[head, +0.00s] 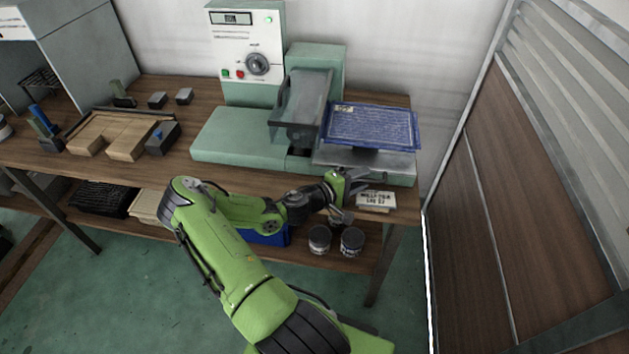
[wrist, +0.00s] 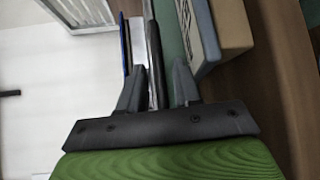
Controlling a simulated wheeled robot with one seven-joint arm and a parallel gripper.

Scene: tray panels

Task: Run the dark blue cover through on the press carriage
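The dark blue cover (head: 372,126) lies flat at the right of the green press, with small pale markings on its top. It overhangs the grey metal carriage bed (head: 395,163), and a dark support shows beneath it. My gripper (head: 350,180) is low at the front edge of the bed, below the cover. In the wrist view my gripper (wrist: 158,82) has its fingers apart, with a dark bar-like edge (wrist: 154,62) between them; I cannot tell whether they touch it. The cover (wrist: 126,45) shows there edge-on as a thin blue strip.
The press roller housing (head: 300,104) stands left of the cover, with the control box (head: 246,45) behind. A small lettered sign block (head: 375,199) sits close to my gripper, right at the bench front. Wooden blocks (head: 125,135) lie at left. Jars (head: 320,239) stand on the lower shelf.

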